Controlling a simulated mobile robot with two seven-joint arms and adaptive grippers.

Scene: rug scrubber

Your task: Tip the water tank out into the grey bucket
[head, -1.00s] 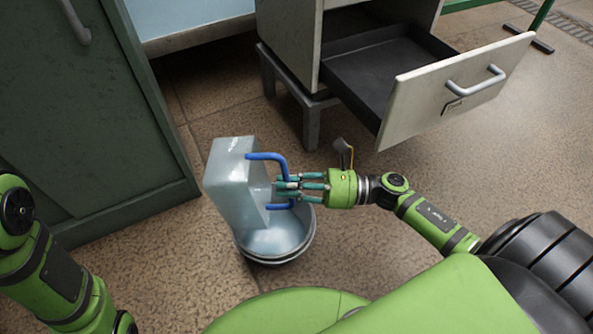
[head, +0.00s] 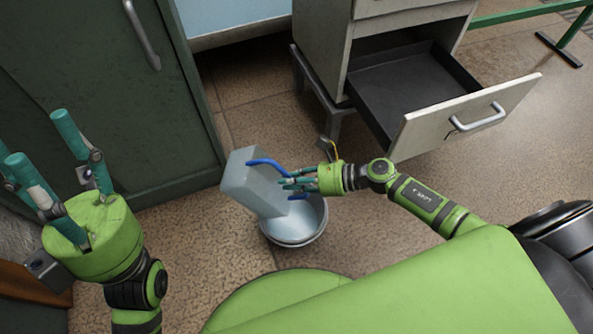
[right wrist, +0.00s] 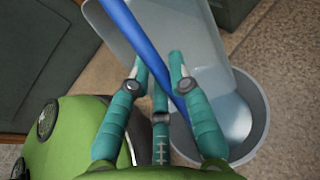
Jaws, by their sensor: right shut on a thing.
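The water tank (head: 252,184) is a pale translucent box with a blue handle (head: 268,163). It is tilted over the grey bucket (head: 290,242), which stands on the floor and shows a pale, shiny inside. My right gripper (head: 290,184) is shut on the tank's blue handle. In the right wrist view the fingers (right wrist: 160,85) close about the blue bar, with the tank (right wrist: 185,35) behind and the bucket (right wrist: 258,125) below it. Whether water is flowing cannot be told. My left gripper (head: 50,165) is raised at the left, open and empty, fingers spread.
An open drawer (head: 465,118) juts from a pale cabinet (head: 325,45) behind my right arm. A dark green cabinet (head: 100,90) stands at the left, near the tank. A green rail (head: 520,12) is at the far right. The floor in front of the bucket is clear.

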